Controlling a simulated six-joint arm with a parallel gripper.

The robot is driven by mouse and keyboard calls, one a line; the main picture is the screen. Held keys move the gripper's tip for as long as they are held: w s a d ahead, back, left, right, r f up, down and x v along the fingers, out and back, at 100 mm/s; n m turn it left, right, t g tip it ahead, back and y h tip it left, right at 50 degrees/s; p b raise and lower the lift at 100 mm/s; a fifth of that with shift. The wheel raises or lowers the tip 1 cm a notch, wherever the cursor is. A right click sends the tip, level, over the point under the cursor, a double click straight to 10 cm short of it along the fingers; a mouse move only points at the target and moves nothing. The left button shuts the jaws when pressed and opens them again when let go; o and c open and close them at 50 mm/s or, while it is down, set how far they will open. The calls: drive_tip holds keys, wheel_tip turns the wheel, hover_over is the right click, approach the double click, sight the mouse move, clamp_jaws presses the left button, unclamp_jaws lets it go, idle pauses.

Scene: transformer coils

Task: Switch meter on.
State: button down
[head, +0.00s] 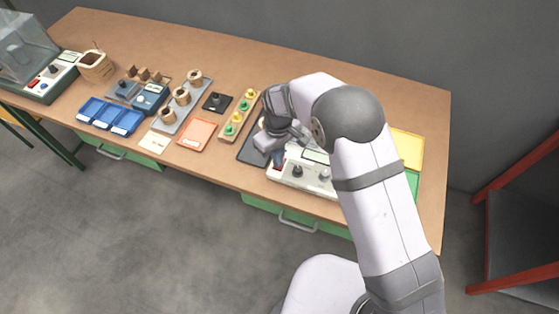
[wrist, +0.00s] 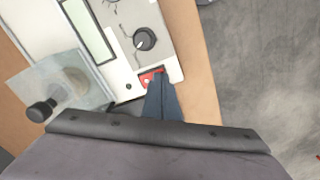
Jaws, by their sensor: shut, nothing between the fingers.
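The meter is a white box (head: 318,184) with dark and grey knobs and a pale display, near the table's front edge beneath my arm. In the wrist view its panel (wrist: 118,58) shows the display, a black knob (wrist: 144,39) and a red switch (wrist: 149,76) near one corner. My gripper (wrist: 161,76) is shut and empty, its fingertips at the red switch and covering part of it. I cannot tell whether they press it or which way it is set. In the head view my gripper (head: 278,160) is over the meter's left end.
A clear plate with a black knob (wrist: 42,110) is beside the meter in the wrist view. Left of the meter are a board with green and yellow knobs (head: 240,116), an orange tray (head: 197,134) and blue bins (head: 109,116). A yellow tray (head: 407,150) lies right of my arm.

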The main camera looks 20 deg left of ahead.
drive_tip(key=shift+f, duration=0.45)
drive_tip(key=shift+r, duration=0.15)
drive_tip(key=shift+r+p, duration=2.25)
drive_tip(key=shift+r, duration=1.15)
drive_tip(key=shift+m, duration=0.4)
drive_tip(key=shift+m+g+h, duration=0.8)
drive_tip(key=s+d+f, duration=0.1)
drive_tip(key=s+d, duration=0.1)
drive_tip(key=s+d+f, duration=0.3)
drive_tip(key=s+d, duration=0.1)
drive_tip(key=s, duration=0.1)
drive_tip(key=shift+s+d+f, duration=0.1)
drive_tip(key=shift+d+f, duration=0.1)
drive_tip(key=shift+d, duration=0.15)
drive_tip(key=s+d+r+m+g, duration=0.1)
drive_tip(key=s+d+r+m, duration=0.3)
drive_tip(key=d, duration=0.6)
drive_tip(key=s+d+r+m, duration=0.2)
drive_tip(key=s+d+r, duration=0.45)
drive_tip(key=d, duration=0.35)
drive_tip(key=w+d+r+m+t+y, duration=0.1)
drive_tip(key=w+d+r+m+t, duration=0.1)
drive_tip(key=w+d+r+m, duration=0.1)
drive_tip(key=w+d+r, duration=0.1)
drive_tip(key=d+r, duration=0.1)
drive_tip(key=d, duration=0.1)
drive_tip(key=shift+d+m+t+y, duration=0.3)
drive_tip(key=shift+d, duration=0.05)
